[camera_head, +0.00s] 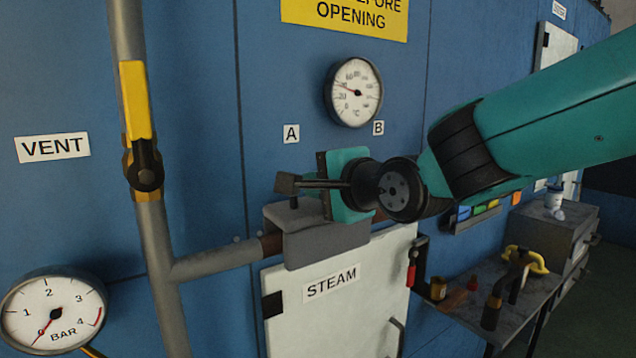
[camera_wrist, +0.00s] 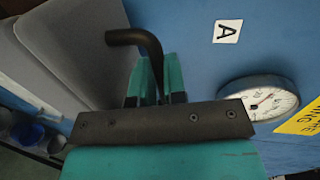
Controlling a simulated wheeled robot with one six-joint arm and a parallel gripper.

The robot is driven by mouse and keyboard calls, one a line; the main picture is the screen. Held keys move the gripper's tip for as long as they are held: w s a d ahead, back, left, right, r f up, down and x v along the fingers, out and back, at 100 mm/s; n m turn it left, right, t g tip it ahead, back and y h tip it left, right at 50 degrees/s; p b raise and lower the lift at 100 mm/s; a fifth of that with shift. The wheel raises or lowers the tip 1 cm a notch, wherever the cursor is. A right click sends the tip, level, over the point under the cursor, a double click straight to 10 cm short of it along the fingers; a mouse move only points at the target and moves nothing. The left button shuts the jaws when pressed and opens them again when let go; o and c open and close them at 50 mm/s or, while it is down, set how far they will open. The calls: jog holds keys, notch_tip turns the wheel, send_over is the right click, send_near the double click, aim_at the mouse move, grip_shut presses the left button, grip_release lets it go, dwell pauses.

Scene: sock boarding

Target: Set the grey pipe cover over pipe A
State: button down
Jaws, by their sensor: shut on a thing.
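The grey pipe cover (camera_head: 325,246) is a saddle-shaped shell below the A label (camera_head: 291,134) in the head view. It hangs over or in front of the right end of the pipe (camera_head: 215,261), whose brown part (camera_head: 271,244) shows just left of it. I cannot tell whether it rests on the pipe. In the wrist view the grey cover (camera_wrist: 60,58) fills the upper left, with a dark bent handle (camera_wrist: 135,40). My gripper (camera_head: 312,207) is above the cover, shut on its handle; its teal fingers show in the wrist view (camera_wrist: 155,85).
A yellow-handled valve (camera_head: 136,100) stands on the upright pipe at left. A dial (camera_head: 354,92) is on the blue wall above my gripper. The white STEAM panel (camera_head: 345,315) is below the cover. A bench with tools (camera_head: 470,315) stands at right.

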jog(key=shift+f+b, duration=0.5)
jog(key=shift+f, duration=0.05)
jog(key=c, duration=1.1)
grip_release()
jog(key=p+v, duration=0.4)
jog(key=v, duration=1.3)
jog(key=shift+s+d, duration=0.15)
